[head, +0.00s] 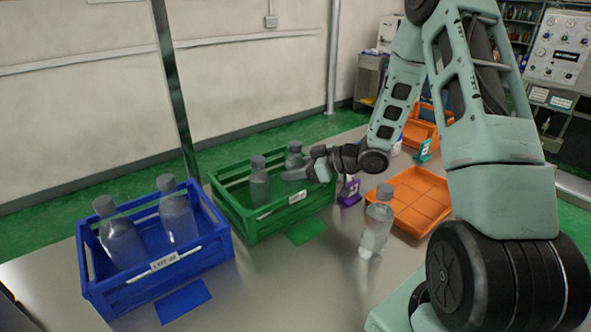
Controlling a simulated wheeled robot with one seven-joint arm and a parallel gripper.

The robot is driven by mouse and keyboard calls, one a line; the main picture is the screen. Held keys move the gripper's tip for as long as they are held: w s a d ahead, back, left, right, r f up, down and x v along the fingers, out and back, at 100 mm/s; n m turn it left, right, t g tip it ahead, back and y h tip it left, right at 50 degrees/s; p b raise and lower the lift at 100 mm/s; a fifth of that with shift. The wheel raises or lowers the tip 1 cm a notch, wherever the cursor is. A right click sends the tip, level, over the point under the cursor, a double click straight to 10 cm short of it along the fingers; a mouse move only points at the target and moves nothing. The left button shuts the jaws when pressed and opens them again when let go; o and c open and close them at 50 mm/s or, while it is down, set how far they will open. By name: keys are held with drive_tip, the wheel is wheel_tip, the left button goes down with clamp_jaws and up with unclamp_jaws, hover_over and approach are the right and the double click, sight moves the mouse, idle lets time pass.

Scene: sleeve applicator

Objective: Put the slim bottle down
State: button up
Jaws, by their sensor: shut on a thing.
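My gripper (302,174) reaches in from the right over the green crate (262,226). It is shut on a slim grey-capped clear bottle (294,160) at the crate's back right. The bottle looks upright; its lower part is hidden by my gripper and the crate wall, so I cannot tell whether it touches the crate floor. Another grey-capped bottle (259,185) stands in the same crate, left of my gripper.
A blue crate (165,272) with two bottles stands at the left. A clear bottle (377,225) stands on the table beside an orange tray (436,210). A purple stand (349,192) is right of the green crate. The front middle of the table is clear.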

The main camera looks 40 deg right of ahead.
drive_tip(key=shift+f, duration=0.15)
drive_tip(key=o, duration=1.2)
drive_tip(key=shift+r, duration=0.25)
drive_tip(key=v, duration=1.2)
drive_tip(key=shift+s+f, duration=0.1)
drive_tip(key=shift+f, duration=0.1)
